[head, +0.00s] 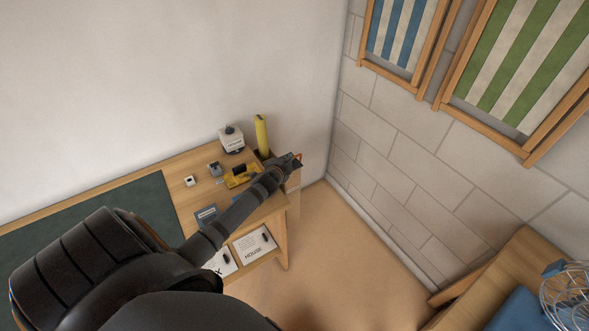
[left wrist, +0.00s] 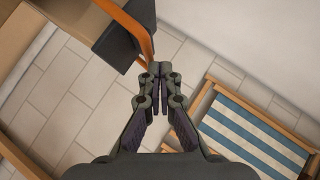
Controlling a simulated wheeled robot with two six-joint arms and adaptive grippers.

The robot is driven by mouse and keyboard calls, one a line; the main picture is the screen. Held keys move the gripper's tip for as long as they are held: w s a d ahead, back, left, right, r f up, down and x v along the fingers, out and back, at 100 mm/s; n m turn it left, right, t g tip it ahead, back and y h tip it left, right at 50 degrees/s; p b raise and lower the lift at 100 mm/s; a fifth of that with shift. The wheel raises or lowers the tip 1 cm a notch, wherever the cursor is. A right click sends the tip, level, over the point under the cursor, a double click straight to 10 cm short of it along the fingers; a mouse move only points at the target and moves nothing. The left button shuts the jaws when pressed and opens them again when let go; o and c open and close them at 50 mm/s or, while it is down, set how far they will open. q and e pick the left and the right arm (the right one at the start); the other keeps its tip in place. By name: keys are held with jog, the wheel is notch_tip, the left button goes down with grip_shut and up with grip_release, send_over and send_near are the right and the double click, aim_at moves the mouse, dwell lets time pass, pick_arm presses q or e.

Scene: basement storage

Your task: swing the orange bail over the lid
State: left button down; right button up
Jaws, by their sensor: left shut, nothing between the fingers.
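The orange bail (left wrist: 138,32) shows in the left wrist view as a curved orange strip, just left of my left fingertips. A dark grey part (left wrist: 117,48) lies beside it; I cannot tell whether that is the lid. My left gripper (left wrist: 160,68) is shut and empty, with its tips close to the bail's end; I cannot tell whether they touch. In the head view my left gripper (head: 293,161) is at the right end of the desk and hides most of the bail and what it belongs to. My right gripper is not in view.
The wooden desk (head: 178,167) holds a white box with a dark top (head: 232,142), a tall yellow object (head: 262,135), a yellow item (head: 238,179) and a green mat (head: 110,222). Striped framed panels (head: 405,32) hang on the block wall. The floor (head: 340,240) right of the desk is clear.

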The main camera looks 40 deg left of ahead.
pick_arm(q)
jog(key=shift+w+a+r, duration=0.15)
jog(key=shift+w+a, duration=0.15)
jog(key=shift+a, duration=0.5)
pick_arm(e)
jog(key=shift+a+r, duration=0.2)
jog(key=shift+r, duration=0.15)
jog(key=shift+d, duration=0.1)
